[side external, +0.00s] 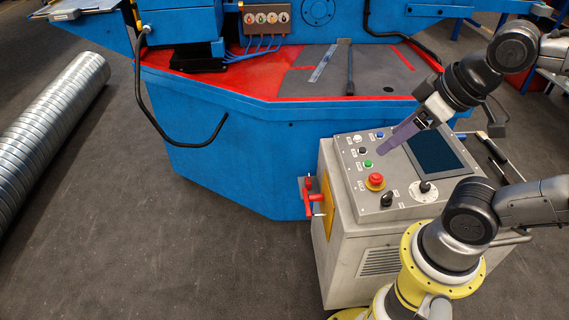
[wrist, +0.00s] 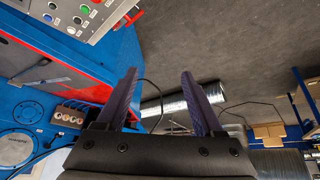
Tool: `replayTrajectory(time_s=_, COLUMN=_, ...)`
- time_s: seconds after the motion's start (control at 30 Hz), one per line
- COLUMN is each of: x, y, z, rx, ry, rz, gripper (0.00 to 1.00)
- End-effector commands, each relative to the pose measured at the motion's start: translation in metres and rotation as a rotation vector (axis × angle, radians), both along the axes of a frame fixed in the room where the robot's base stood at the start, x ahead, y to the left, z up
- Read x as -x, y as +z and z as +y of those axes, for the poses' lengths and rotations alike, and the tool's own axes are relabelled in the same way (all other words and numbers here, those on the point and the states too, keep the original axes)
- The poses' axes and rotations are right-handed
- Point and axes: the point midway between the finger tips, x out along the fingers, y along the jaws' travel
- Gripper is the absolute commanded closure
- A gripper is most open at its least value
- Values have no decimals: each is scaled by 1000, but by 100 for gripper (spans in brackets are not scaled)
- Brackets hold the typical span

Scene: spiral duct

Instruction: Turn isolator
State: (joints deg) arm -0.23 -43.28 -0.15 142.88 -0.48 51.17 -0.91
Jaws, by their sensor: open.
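The isolator appears to be the red handle (side external: 308,200) on the left side of the grey control cabinet (side external: 380,248), in front of a yellow plate (side external: 327,203). In the wrist view a red handle (wrist: 127,24) shows near the top, beside the control panel. My gripper (side external: 368,145) is above the panel's back left part, right of and higher than the handle, and apart from it. The wrist view shows the purple fingers of my gripper (wrist: 160,73) spread with nothing between them.
The panel top has a red emergency button (side external: 375,181), a black knob (side external: 386,199), several small buttons and a dark screen (side external: 434,153). A blue machine (side external: 240,165) stands behind the cabinet. A spiral duct (side external: 45,125) lies at far left.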

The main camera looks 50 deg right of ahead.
Motion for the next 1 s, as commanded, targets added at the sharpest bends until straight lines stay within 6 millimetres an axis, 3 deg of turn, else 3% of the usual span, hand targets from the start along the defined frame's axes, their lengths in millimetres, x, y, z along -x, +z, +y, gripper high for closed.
replayTrajectory(time_s=0.07, x=4, y=-6, z=1, rx=-1, ry=10, rz=22, gripper=48)
replayTrajectory(time_s=0.2, x=9, y=-7, z=-4, rx=77, ry=109, rz=51, gripper=48)
replayTrajectory(time_s=0.33, x=5, y=12, z=-21, rx=241, ry=256, rz=66, gripper=48)
replayTrajectory(time_s=0.47, x=-10, y=29, z=-43, rx=419, ry=415, rz=158, gripper=48)
replayTrajectory(time_s=0.77, x=-71, y=48, z=-79, rx=712, ry=759, rz=449, gripper=48)
replayTrajectory(time_s=1.0, x=-149, y=39, z=-97, rx=912, ry=1087, rz=768, gripper=48)
